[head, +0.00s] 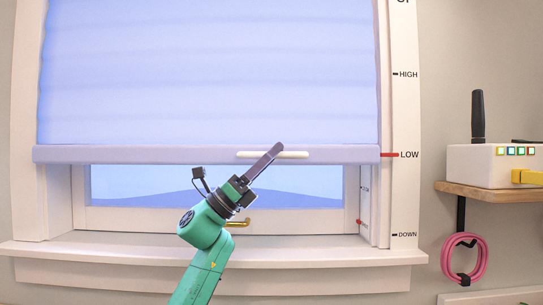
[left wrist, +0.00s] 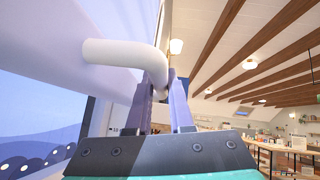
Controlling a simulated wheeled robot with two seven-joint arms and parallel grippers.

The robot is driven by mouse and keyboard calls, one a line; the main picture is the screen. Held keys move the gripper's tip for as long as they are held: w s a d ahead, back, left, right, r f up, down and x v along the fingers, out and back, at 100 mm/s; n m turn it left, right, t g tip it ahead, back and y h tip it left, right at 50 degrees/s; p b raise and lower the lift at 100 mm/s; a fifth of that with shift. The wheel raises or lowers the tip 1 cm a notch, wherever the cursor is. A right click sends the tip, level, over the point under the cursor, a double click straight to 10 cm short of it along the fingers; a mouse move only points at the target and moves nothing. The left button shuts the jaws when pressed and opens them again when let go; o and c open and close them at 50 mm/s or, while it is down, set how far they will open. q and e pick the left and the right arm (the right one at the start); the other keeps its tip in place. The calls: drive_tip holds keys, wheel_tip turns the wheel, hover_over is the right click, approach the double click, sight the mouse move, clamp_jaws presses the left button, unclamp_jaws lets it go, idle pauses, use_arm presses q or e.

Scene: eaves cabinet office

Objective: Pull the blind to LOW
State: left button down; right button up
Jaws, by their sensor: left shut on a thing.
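The blue blind (head: 205,75) hangs in the window, with its pale bottom rail (head: 120,154) level with the red pointer (head: 390,155) at the LOW mark (head: 409,155). A white handle (head: 295,155) sits on the rail. My left gripper (head: 276,150) reaches up from below and is shut on the handle. In the left wrist view the white handle (left wrist: 120,54) curves down to the gripper fingers (left wrist: 168,92). Where the fingers meet the handle is partly hidden. My right gripper is in neither view.
The scale strip has HIGH (head: 408,74) above and DOWN (head: 404,235) below. The window sill (head: 110,256) juts out under the blind. A gold window latch (head: 238,223) sits behind my arm. At right, a shelf (head: 500,192) holds a white box (head: 480,165), with a pink coil (head: 450,262) below.

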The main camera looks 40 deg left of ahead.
use_arm(q)
drive_tip(key=c, duration=0.8)
unclamp_jaws()
drive_tip(key=shift+d, duration=0.1)
drive_tip(key=shift+s+f, duration=0.1)
drive_tip(key=shift+f, duration=0.2)
drive_tip(key=b+v, duration=0.5)
drive_tip(key=v, duration=0.9)
drive_tip(key=shift+a+r, duration=0.15)
drive_tip(key=shift+a, duration=0.05)
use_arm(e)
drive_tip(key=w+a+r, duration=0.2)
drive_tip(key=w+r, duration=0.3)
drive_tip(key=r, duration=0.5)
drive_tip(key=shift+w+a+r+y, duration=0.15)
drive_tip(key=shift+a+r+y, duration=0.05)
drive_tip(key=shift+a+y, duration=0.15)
